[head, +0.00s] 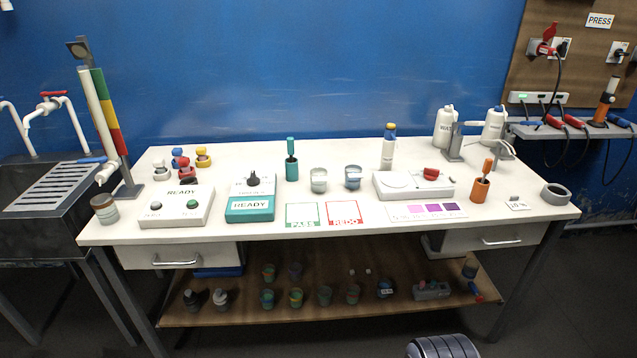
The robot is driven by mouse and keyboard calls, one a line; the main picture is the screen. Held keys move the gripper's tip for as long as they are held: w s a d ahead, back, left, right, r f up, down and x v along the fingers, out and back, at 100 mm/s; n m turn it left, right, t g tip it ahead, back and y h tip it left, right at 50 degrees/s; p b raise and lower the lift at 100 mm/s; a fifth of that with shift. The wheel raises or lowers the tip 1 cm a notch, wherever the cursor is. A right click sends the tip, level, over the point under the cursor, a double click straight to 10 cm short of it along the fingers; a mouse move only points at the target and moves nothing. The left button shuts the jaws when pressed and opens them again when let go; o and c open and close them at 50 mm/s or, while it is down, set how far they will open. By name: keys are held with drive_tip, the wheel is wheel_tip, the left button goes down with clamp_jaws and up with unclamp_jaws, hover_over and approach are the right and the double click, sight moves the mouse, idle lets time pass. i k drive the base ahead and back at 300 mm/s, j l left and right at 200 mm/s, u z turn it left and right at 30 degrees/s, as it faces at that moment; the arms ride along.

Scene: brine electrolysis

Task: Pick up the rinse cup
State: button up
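No cup carries a label that I can read as rinse cup. Two small clear cups stand side by side near the middle of the white bench: a left cup (318,181) and a right cup (353,178) with bluish contents. A brownish cup with a pale band (105,209) stands at the bench's left front corner. An orange holder (480,190) with an orange-handled tool stands at the right. My gripper's fingers are not in view.
Several small cups crowd the lower shelf (335,312). A sink (45,190) adjoins left.

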sight(318, 180)
drive_tip(key=i+u, duration=0.25)
drive_tip(key=i, duration=0.4)
drive_tip(key=i+u, duration=0.3)
drive_tip(key=i, duration=0.4)
